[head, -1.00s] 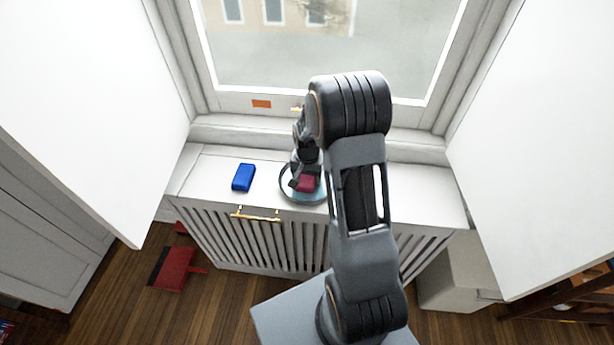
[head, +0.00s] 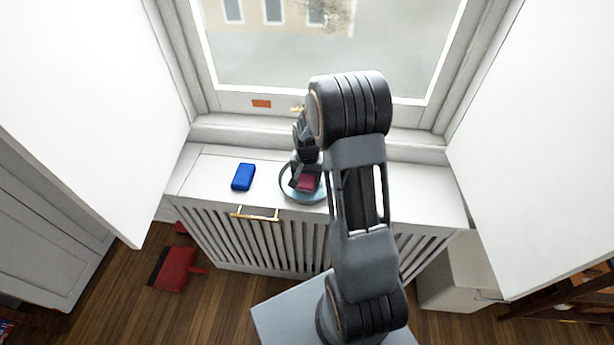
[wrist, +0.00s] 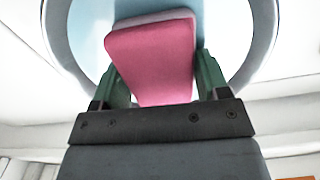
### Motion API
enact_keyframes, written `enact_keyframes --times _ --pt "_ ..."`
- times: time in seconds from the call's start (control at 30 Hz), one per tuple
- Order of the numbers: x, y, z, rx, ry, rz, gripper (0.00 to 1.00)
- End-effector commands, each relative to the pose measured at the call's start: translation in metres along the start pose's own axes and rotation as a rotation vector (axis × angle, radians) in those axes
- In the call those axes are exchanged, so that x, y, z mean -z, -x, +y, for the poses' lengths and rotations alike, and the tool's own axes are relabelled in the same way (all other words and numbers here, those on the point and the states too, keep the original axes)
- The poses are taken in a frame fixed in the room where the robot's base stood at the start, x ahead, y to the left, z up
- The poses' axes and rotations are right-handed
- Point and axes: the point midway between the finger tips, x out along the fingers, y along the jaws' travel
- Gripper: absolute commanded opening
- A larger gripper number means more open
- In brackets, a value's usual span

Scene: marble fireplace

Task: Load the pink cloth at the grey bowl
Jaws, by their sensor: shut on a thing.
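The pink cloth (wrist: 152,58) is a folded block between the two fingers of my gripper (wrist: 158,90) in the wrist view. In the head view the cloth (head: 308,182) shows dark pink over the grey bowl. The bowl (head: 316,199) is round and grey-blue and stands on the white sill. Its rim (wrist: 75,62) curves around the cloth in the wrist view. My gripper (head: 305,178) points down over the bowl, shut on the cloth. I cannot tell whether the cloth touches the bowl's bottom. My arm hides the bowl's right side in the head view.
A blue block (head: 243,177) lies on the sill left of the bowl. A brass handle (head: 255,215) is on the slatted front below. The window (head: 340,50) is behind. White panels flank both sides. A red dustpan-like thing (head: 175,269) lies on the wooden floor.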

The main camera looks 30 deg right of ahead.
Motion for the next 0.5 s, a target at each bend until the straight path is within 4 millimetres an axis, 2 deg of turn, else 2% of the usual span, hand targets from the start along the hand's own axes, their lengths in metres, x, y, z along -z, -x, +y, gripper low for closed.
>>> enact_keyframes --times 0.23,0.5 --pt "-0.001 0.004 0.001 -0.002 0.0 -0.004 0.5" --pt "-0.001 0.026 0.0 -0.001 0.0 -0.002 0.5"
